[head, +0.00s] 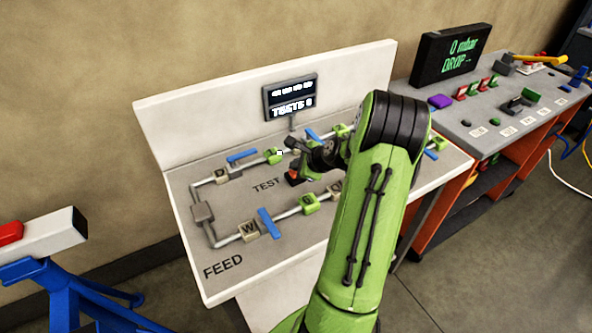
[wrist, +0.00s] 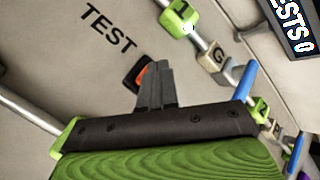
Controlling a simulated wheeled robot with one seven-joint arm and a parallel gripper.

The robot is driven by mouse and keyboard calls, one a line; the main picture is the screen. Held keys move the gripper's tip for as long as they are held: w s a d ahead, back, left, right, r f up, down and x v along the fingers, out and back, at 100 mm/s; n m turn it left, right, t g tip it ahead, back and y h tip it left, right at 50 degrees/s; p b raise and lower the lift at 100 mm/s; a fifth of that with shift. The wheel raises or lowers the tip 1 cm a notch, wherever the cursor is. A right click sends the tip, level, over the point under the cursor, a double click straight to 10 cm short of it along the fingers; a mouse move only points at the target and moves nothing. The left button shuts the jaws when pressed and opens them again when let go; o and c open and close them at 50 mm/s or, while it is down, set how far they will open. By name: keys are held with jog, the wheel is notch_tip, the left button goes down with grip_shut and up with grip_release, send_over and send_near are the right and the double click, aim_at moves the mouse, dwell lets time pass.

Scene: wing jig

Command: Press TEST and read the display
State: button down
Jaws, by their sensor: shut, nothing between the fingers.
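The TEST button (head: 293,178) is a small orange-red button in a dark housing, beside the word TEST on the pale panel. In the wrist view the button (wrist: 146,75) is partly hidden behind my fingers. My gripper (wrist: 158,78) is shut and empty, its fingertips over or right beside the button; I cannot tell whether they touch it. The small display (head: 291,97) on a post reads a row of dashes above "TESTS 0". The large dark display (head: 452,54) on the right bench reads "0 mbar" and "DROP --".
Grey pipes with blue valve levers (head: 268,223) and green and beige lettered blocks (head: 309,204) surround the button. The white back panel (head: 200,120) rises behind. The right bench (head: 480,115) holds several small parts. A blue stand (head: 75,285) is at the left.

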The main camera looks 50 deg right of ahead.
jog(key=shift+f, duration=0.1)
jog(key=shift+r+p, duration=0.7)
jog(key=shift+r, duration=0.05)
jog(key=shift+r, duration=0.1)
notch_tip(320, 180, up, 6)
jog(key=p, duration=0.5)
dwell(0.4)
